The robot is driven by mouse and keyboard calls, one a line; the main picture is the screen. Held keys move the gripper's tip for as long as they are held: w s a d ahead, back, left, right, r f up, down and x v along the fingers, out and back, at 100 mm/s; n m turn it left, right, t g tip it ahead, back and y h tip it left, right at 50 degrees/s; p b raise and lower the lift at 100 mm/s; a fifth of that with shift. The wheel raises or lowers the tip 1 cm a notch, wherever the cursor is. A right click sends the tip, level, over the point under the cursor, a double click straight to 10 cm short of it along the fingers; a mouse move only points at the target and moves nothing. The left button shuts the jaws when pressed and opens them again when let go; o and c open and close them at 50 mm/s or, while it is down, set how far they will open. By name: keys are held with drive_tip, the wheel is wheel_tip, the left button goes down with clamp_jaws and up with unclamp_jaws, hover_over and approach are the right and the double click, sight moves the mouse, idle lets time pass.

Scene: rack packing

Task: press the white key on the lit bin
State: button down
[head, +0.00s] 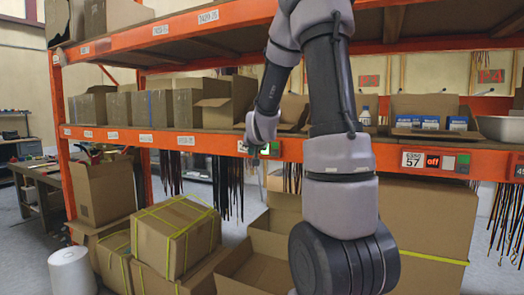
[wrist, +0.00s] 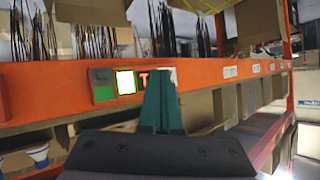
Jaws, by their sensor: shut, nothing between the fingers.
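The lit bin's panel is on the orange front beam. In the wrist view, which looks upside down, it has a brightly lit white key (wrist: 125,82), a green key (wrist: 103,86) and a red display (wrist: 144,79) partly hidden by my fingers. My gripper (wrist: 160,84) is shut and empty, its dark green fingertips in front of the display and pale label, beside the white key. Contact with the panel cannot be told. In the head view, my gripper (head: 255,158) is at the beam, with the green key (head: 275,149) to its right.
A second panel (head: 434,161) on the right reads "off" in red. Cardboard boxes (head: 152,107) line the shelf above the beam (head: 205,141). Dark strands (head: 228,190) hang below it. Large boxes (head: 175,237) stand under the rack.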

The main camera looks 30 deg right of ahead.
drive_tip(key=shift+d, duration=0.1)
drive_tip(key=w+d, duration=0.5)
drive_tip(key=d, duration=0.1)
drive_tip(key=shift+w+d, duration=0.15)
drive_tip(key=shift+d, duration=0.25)
drive_tip(key=shift+d, duration=0.1)
idle(1.9)
drive_tip(key=shift+w+d, duration=0.2)
drive_tip(key=shift+w, duration=0.05)
drive_tip(key=shift+w+d, duration=0.25)
drive_tip(key=shift+d, duration=0.1)
idle(0.7)
drive_tip(key=shift+a, duration=0.1)
drive_tip(key=shift+s+a, duration=0.5)
drive_tip(key=shift+a, duration=0.05)
drive_tip(key=shift+s+a, duration=0.8)
drive_tip(key=shift+a, duration=0.2)
drive_tip(key=shift+s+a, duration=0.75)
drive_tip(key=shift+a, duration=0.2)
